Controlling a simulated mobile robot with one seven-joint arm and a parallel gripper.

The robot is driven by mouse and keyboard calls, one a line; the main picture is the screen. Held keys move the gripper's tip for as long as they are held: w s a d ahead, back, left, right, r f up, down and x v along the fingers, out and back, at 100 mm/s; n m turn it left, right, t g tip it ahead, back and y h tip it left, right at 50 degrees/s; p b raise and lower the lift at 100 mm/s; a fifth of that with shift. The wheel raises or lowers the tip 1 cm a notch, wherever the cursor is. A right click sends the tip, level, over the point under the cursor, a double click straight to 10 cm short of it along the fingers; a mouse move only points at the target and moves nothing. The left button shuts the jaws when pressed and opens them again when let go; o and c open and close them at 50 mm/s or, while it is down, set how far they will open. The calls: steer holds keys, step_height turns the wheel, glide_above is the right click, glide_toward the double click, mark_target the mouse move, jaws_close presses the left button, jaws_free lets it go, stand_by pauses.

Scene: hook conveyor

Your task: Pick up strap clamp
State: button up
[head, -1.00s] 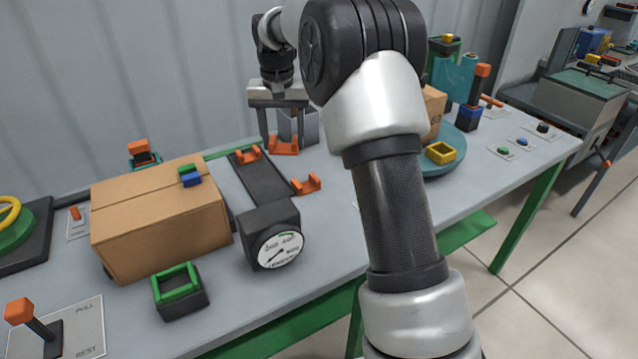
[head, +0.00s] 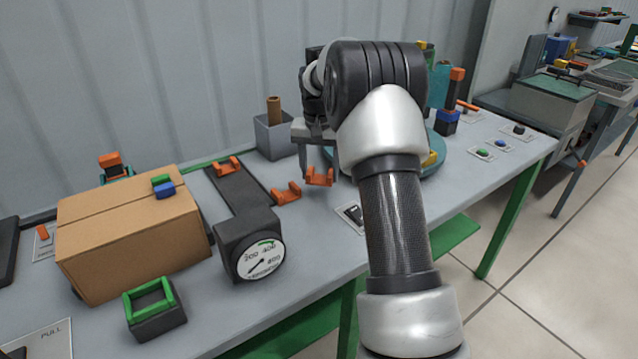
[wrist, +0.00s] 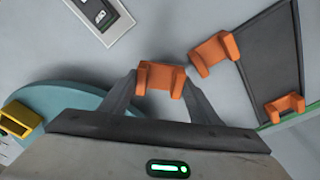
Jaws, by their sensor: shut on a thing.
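My gripper (head: 319,172) is shut on an orange U-shaped clamp, which I take to be the strap clamp (head: 320,180). The wrist view shows the clamp (wrist: 160,82) between my two grey fingertips (wrist: 160,88), its prongs at the sides. The clamp is over the bench, right of the black strip; its height above the surface is hard to tell. Two similar orange clamps sit at the strip's ends: a near one (head: 286,193) and a far one (head: 228,166). In the wrist view the near one (wrist: 214,54) is just right of my gripper.
A dial gauge (head: 250,245) and a cardboard box (head: 135,240) stand on the left. A grey bin (head: 276,138) is behind my gripper. A teal turntable (wrist: 70,96) is close on the other side. Bare bench (head: 320,240) lies in front.

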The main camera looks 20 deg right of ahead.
mark_target(320, 179)
steer(key=shift+f, duration=1.7)
steer(key=shift+f, duration=0.1)
steer(key=shift+f+b, duration=0.15)
steer(key=shift+b, duration=0.15)
steer(key=o, duration=1)
